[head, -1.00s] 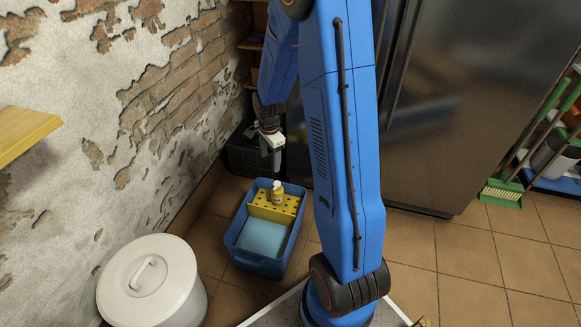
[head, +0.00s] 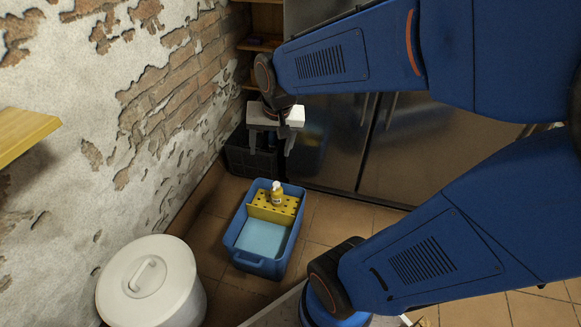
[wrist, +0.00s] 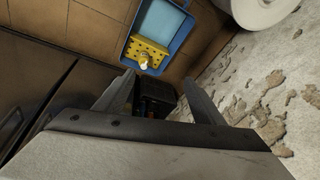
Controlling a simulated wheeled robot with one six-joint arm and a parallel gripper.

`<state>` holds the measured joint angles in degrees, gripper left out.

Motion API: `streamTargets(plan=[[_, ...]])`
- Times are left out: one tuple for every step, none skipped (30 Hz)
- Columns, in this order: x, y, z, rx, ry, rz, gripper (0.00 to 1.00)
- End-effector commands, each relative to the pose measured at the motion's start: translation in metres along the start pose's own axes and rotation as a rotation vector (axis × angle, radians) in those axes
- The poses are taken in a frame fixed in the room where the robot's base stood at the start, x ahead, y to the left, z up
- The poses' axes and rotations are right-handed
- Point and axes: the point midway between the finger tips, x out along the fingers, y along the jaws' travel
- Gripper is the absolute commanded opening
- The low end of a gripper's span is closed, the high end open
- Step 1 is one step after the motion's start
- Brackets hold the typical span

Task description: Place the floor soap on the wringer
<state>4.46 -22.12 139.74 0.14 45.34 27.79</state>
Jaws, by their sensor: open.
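The floor soap (head: 277,194), a small yellow bottle with a white pump, stands upright on the yellow perforated wringer (head: 264,209). The wringer sits across the far part of a blue bucket (head: 239,228) on the tiled floor. My gripper (head: 272,150) is open and empty, above and behind the bucket, apart from the soap. In the wrist view the soap (wrist: 144,61) and wringer (wrist: 151,47) lie beyond my open fingers (wrist: 158,88). The bottle's base looks set on the wringer's top.
A white lidded bin (head: 150,280) stands left of the bucket. A dark crate (head: 245,158) is behind it by the wall. Steel cabinets (head: 335,150) stand at the back. A yellow shelf (head: 25,133) juts from the left wall.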

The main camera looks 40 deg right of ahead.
Motion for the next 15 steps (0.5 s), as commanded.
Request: streamTargets(plan=[[-0.011, 0.002, 0.010, -0.048, 0.013, -0.009, 0.63], [-0.017, 0.004, 0.016, -0.078, 0.020, -0.013, 0.63], [-0.024, 0.006, 0.023, -0.119, 0.026, -0.018, 0.63], [-0.029, 0.007, 0.029, -0.149, 0.031, -0.021, 0.63], [-0.033, 0.009, 0.035, -0.179, 0.037, -0.024, 0.63], [-0.040, 0.012, 0.043, -0.220, 0.044, -0.028, 0.63], [-0.044, 0.014, 0.049, -0.249, 0.050, -0.031, 0.63], [-0.048, 0.016, 0.055, -0.279, 0.056, -0.034, 0.63], [-0.054, 0.019, 0.063, -0.319, 0.063, -0.038, 0.63], [-0.057, 0.021, 0.069, -0.348, 0.069, -0.040, 0.63], [-0.060, 0.023, 0.074, -0.376, 0.074, -0.042, 0.63], [-0.064, 0.026, 0.081, -0.411, 0.081, -0.045, 0.63], [-0.067, 0.028, 0.085, -0.434, 0.086, -0.047, 0.63], [-0.069, 0.030, 0.089, -0.456, 0.090, -0.048, 0.63], [-0.072, 0.032, 0.095, -0.483, 0.096, -0.050, 0.63]])
